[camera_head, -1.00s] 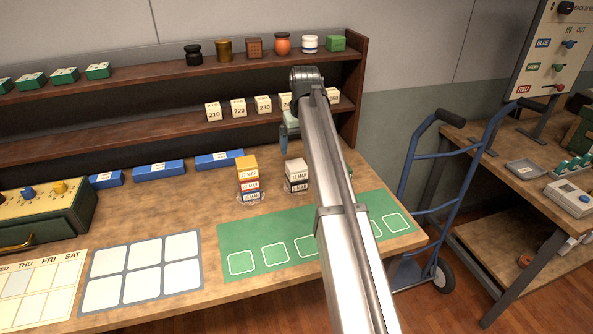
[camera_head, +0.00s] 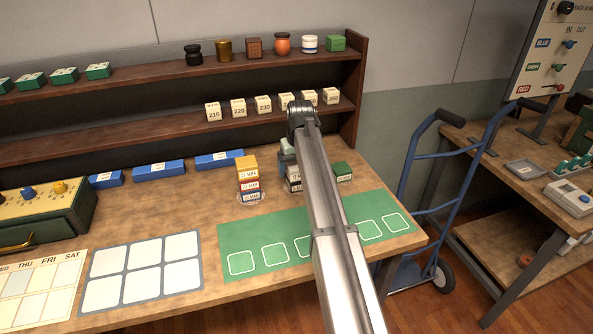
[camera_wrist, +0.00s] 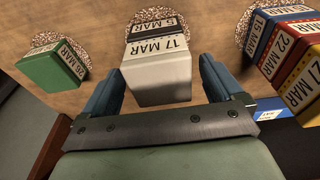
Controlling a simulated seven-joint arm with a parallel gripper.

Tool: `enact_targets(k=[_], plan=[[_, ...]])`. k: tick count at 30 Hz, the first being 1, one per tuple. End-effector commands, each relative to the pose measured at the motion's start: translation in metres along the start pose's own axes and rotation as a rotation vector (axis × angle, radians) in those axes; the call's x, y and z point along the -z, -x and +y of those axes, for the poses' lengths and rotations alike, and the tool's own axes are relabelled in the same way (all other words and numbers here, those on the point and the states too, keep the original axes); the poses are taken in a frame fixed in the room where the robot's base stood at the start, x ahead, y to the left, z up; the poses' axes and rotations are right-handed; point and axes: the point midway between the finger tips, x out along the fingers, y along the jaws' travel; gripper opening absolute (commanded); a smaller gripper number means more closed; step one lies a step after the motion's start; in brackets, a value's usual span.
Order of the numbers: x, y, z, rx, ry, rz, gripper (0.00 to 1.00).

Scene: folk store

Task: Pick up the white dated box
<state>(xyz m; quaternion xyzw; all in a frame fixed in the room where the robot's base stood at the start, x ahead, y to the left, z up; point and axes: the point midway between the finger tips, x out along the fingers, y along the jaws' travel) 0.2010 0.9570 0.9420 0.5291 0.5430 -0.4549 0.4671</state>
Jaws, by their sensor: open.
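The white dated box (camera_wrist: 160,82), marked 17 MAR, sits between the two blue fingers of my gripper (camera_wrist: 160,85) in the wrist view. It is stacked on a dark box (camera_wrist: 153,24) with a partly legible MAR label, on a speckled round base. In the head view my arm mostly hides the white box (camera_head: 293,173). My gripper is open, with a finger on each side of the white box. A gap shows on the right side; I cannot tell whether the left finger touches.
A yellow, red and blue dated stack (camera_head: 249,178) stands left of the white box. A green dated box (camera_head: 342,171) is on the other side. A green mat (camera_head: 262,235) with outlined squares lies in front. Shelves (camera_head: 180,128) stand behind, holding numbered blocks (camera_head: 239,108).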

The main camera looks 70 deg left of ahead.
Motion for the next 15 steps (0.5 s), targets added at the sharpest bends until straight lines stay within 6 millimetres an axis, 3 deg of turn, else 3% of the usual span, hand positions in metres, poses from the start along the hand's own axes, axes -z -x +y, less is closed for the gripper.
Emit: enact_targets(k=[4, 15], plan=[[0.0001, 0.0004, 0.0, 0.0, 0.0, 0.0, 0.94], [0.0001, 0.0007, -0.0001, 0.0, 0.0, 0.0, 0.59]])
